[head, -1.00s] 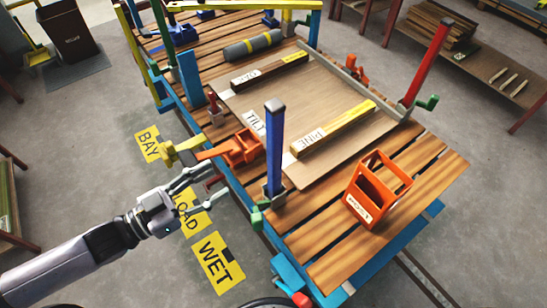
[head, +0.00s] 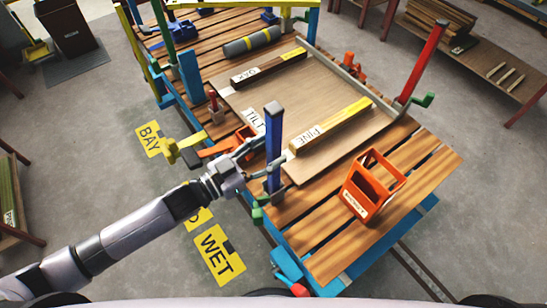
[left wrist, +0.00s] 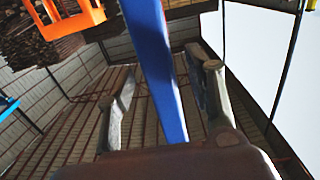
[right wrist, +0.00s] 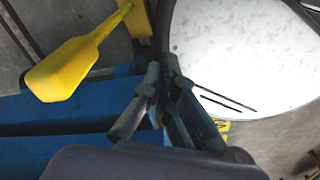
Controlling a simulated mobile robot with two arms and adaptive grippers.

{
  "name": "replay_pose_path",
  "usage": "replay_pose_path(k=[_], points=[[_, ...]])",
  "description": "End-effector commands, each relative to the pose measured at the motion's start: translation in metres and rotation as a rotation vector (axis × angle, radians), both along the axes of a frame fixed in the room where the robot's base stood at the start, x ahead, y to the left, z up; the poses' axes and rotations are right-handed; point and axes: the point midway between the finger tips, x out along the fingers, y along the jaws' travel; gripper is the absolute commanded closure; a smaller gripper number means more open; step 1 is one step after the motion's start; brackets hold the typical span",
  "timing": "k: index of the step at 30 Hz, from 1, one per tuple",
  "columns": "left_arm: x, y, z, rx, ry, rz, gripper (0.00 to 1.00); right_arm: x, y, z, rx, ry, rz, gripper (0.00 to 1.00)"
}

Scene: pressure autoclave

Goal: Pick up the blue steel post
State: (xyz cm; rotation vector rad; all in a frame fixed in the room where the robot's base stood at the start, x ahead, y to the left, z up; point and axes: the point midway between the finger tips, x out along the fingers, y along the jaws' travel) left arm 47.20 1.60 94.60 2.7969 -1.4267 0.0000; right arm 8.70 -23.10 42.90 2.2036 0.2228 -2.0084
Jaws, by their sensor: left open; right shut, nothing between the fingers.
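The blue steel post (head: 273,140) stands upright at the near left edge of the slatted wooden deck, with a dark cap on top. My left gripper (head: 262,160) reaches it from the left at about mid-height. In the left wrist view the blue post (left wrist: 155,65) runs between the two open fingers of my left gripper (left wrist: 162,88), with a gap visible on each side. I cannot tell whether either finger touches it. My right gripper (right wrist: 158,88) shows only in the right wrist view, shut and empty.
An orange crate (head: 350,198) stands on the deck to the post's right. A tray with a yellow-topped PINE bar (head: 333,124) lies behind. Orange and yellow clamp-like parts (head: 190,150) stick out left of the post. A red post (head: 424,60) stands at the far right.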

Motion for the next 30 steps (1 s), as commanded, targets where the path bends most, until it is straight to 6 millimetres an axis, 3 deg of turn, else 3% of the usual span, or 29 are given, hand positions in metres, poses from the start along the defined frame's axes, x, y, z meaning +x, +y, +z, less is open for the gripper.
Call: replay_pose_path(k=[4,12,30], points=[[0.0097,-0.0124,0.0017,0.000,-0.002,0.001,0.52,0.0007,0.0013,0.0050,0.001,-0.002,-0.001,1.00],[0.0106,-0.0137,-0.0001,0.002,-0.001,0.001,0.52,0.0008,-0.0017,0.0044,-0.002,-0.001,0.001,1.00],[0.0105,-0.0134,0.0002,0.001,-0.001,0.001,0.92,0.0005,-0.0062,0.0044,-0.007,-0.001,0.003,1.00]])
